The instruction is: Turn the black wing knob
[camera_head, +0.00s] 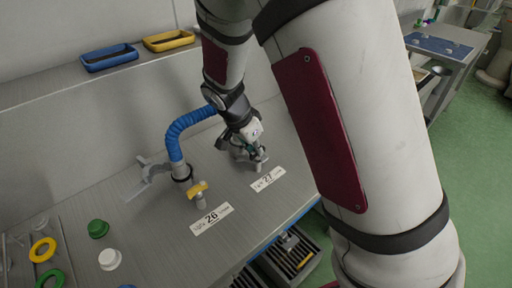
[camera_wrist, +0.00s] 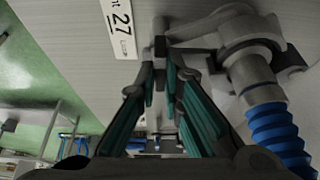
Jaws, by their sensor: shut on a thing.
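My gripper (camera_head: 252,152) is low over the grey bench, beside the label marked 27 (camera_head: 268,179). In the wrist view its green-padded fingers (camera_wrist: 160,60) come together on a small dark piece, the black wing knob (camera_wrist: 160,45), in front of a grey fitting. The fingers cover most of the knob, so its wing angle cannot be told. In the head view the gripper hides the knob. The label 27 also shows in the wrist view (camera_wrist: 122,18).
A blue ribbed hose (camera_head: 186,127) rises left of my gripper, close to it in the wrist view (camera_wrist: 277,130). A yellow wing knob (camera_head: 198,188) stands near label 26 (camera_head: 212,218). Blue (camera_head: 109,58) and yellow (camera_head: 168,40) trays sit on the back ledge. Green (camera_head: 97,228) and white (camera_head: 110,259) caps lie front left.

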